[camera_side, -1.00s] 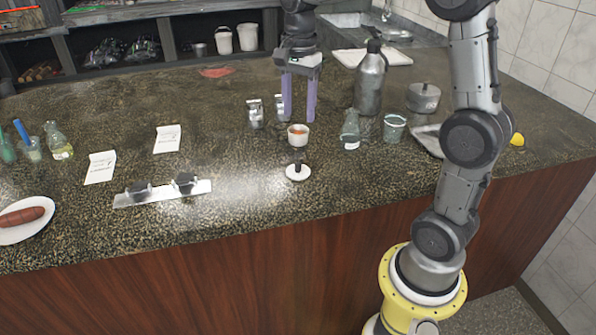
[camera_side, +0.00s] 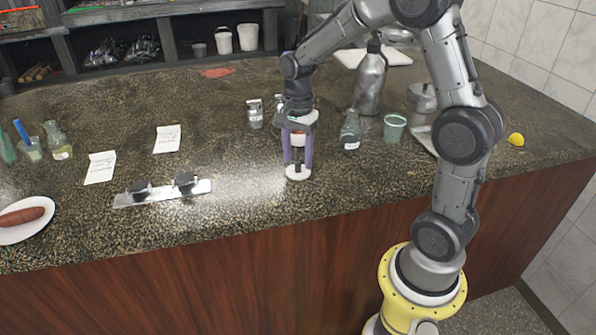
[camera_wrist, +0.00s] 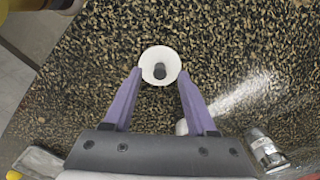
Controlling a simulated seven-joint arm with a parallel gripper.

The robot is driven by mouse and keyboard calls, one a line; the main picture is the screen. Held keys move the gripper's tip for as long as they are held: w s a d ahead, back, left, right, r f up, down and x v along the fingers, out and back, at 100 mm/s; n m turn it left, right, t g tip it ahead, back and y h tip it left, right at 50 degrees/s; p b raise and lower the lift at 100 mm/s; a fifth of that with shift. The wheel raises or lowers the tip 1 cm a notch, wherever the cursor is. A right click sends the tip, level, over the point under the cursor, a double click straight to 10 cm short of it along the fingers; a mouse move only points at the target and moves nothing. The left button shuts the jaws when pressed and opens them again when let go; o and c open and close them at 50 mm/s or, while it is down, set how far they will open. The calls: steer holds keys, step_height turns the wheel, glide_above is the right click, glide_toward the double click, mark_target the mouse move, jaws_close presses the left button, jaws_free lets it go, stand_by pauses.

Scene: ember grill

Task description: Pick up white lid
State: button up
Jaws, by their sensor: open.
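The white lid (camera_side: 298,174) is a small round disc with a dark upright knob, lying on the speckled counter near its front edge. In the wrist view the lid (camera_wrist: 160,60) appears ahead between the fingertips, its dark knob at its centre. My gripper (camera_side: 298,164) is open, its purple fingers pointing down on either side of the knob, close above the lid. It also shows in the wrist view (camera_wrist: 161,75). Whether the fingertips touch the lid, I cannot tell.
Metal shakers (camera_side: 255,114) stand behind left. A glass flask (camera_side: 350,130), a teal cup (camera_side: 394,127) and a grey bottle (camera_side: 370,80) stand to the right. A metal rack (camera_side: 162,193) lies to the left, with bare counter between it and the lid.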

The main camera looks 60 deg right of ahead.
steer(key=shift+f, duration=0.75)
jaws_close()
steer(key=shift+r, duration=0.15)
